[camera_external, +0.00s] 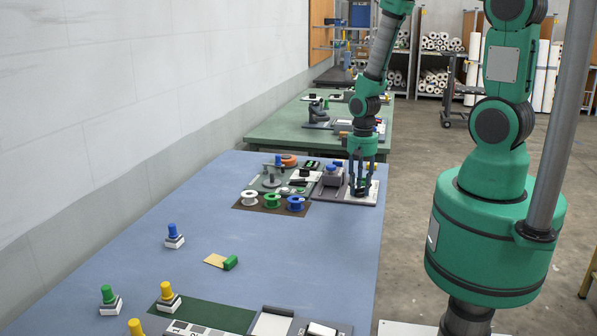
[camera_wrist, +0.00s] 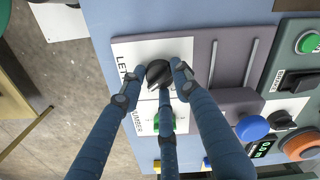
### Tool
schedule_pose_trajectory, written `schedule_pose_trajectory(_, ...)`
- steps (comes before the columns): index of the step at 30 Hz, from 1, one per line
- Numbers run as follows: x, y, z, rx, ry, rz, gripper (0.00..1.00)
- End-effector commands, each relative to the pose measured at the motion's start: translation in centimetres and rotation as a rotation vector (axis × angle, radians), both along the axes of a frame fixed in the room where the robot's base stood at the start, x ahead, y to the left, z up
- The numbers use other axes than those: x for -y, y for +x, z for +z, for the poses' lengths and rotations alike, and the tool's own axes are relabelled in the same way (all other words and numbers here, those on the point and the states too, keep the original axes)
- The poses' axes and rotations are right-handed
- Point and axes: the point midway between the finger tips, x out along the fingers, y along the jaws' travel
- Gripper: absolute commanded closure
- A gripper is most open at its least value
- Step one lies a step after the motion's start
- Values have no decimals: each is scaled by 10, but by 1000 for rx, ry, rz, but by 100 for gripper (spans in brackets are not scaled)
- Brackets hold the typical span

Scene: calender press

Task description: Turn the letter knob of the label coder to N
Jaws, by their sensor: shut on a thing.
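The label coder (camera_external: 334,195) is a grey plate near the table's right edge, under my gripper (camera_external: 360,190). In the wrist view the coder (camera_wrist: 203,48) has a white panel with lettering starting "LET" beside a black letter knob (camera_wrist: 157,72). My gripper (camera_wrist: 160,76) is shut on this knob, with its blue fingers around it. The knob's pointer is partly covered by the fingers, and I cannot read which letter it marks. A green knob (camera_wrist: 155,122) sits below it on a white panel marked "NUMBER", partly hidden by a finger.
In the wrist view a blue knob (camera_wrist: 252,128) and a green button (camera_wrist: 308,42) are to the right. Spools such as the white one (camera_external: 250,198) stand left of the coder. Bare floor lies beyond the table's right edge. The blue table's middle is mostly clear.

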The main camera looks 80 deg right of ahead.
Motion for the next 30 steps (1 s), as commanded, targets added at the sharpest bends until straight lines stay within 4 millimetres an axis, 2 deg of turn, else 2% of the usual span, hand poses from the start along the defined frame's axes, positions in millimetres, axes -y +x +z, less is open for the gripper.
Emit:
schedule_pose_trajectory(15,0,0,0,0,0,-432,95)
schedule_pose_trajectory(21,0,0,0,0,0,-518,95)
schedule_pose_trajectory(30,0,0,0,0,0,-553,95)
